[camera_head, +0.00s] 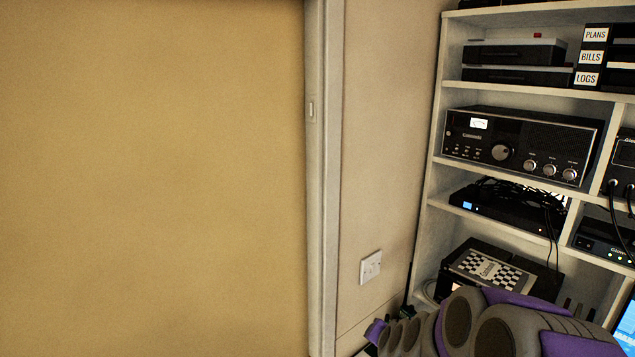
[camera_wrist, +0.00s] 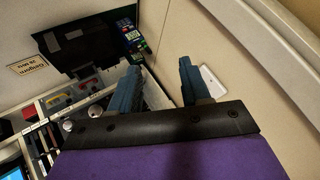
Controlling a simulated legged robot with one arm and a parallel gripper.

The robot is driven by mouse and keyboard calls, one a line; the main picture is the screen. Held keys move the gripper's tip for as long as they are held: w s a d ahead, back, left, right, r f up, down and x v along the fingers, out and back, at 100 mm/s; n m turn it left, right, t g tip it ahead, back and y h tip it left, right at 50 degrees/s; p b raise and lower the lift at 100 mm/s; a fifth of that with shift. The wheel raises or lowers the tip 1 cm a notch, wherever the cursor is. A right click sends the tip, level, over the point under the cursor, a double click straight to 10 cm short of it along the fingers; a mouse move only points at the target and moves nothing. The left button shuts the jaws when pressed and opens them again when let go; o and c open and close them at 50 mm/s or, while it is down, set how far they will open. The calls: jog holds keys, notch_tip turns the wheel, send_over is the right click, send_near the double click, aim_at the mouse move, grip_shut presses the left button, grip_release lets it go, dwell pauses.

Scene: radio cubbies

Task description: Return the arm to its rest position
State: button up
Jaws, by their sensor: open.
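In the head view my arm (camera_head: 490,325), grey and purple, shows at the lower right, in front of the bottom of the shelf unit. In the wrist view the two blue fingers of my gripper (camera_wrist: 162,90) stand apart with nothing between them. A beige wall and part of a white wall plate (camera_wrist: 212,82) show behind the fingers. The fingertips are hard to make out in the head view.
A white shelf unit (camera_head: 432,190) on the right holds a large radio (camera_head: 520,143), a black device with cables (camera_head: 508,207) and a checkered box (camera_head: 490,270). A wall switch (camera_head: 370,267) is beside it. A plain tan door (camera_head: 150,180) fills the left.

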jog(key=s+a+r+n+g, duration=0.2)
jog(key=s, duration=0.6)
jog(key=s+a+r+n+g+y, duration=0.1)
jog(key=s+n+g, duration=0.15)
jog(key=s, duration=0.55)
jog(key=s+a+r+n+g, duration=0.1)
jog(key=s+a+r+g, duration=0.15)
jog(key=s, duration=0.65)
jog(key=s+d+r+n+g, duration=0.1)
jog(key=s+d+g, duration=0.1)
jog(key=s, duration=0.6)
jog(key=s+d+r+n+g+h, duration=0.1)
jog(key=s+d+g, duration=0.1)
jog(key=s, duration=0.6)
jog(key=shift+s+d, duration=0.15)
jog(key=shift+s, duration=0.25)
